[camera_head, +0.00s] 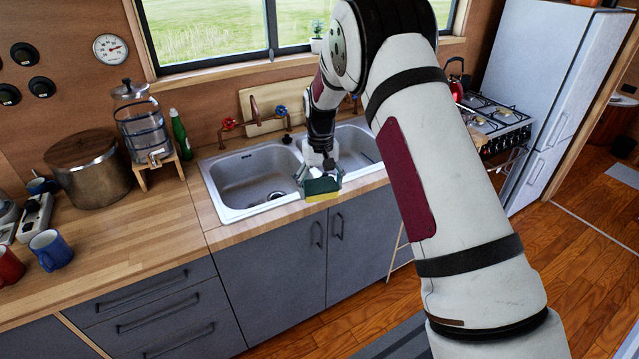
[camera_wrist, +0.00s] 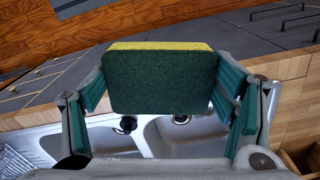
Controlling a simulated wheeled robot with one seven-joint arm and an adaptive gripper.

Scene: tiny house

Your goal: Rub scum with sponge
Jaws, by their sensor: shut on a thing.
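The sponge (camera_head: 322,197) has a dark green face and a yellow layer. My gripper (camera_head: 319,188) is shut on the sponge and holds it over the front rim of the sink. In the wrist view, the sponge (camera_wrist: 160,82) sits between the green-padded fingers of my gripper (camera_wrist: 160,94). The double steel sink (camera_head: 214,198) is set in the wooden counter; its basins also show in the wrist view (camera_wrist: 186,133). I cannot make out any scum in the basins. My arm and the sponge hide part of the sink.
Taps with red and blue knobs (camera_head: 229,124) stand behind the sink. A green bottle (camera_head: 181,134), a glass dispenser (camera_head: 140,118) and a large pot (camera_head: 88,171) stand to the left. A stove (camera_head: 492,120) stands to the right.

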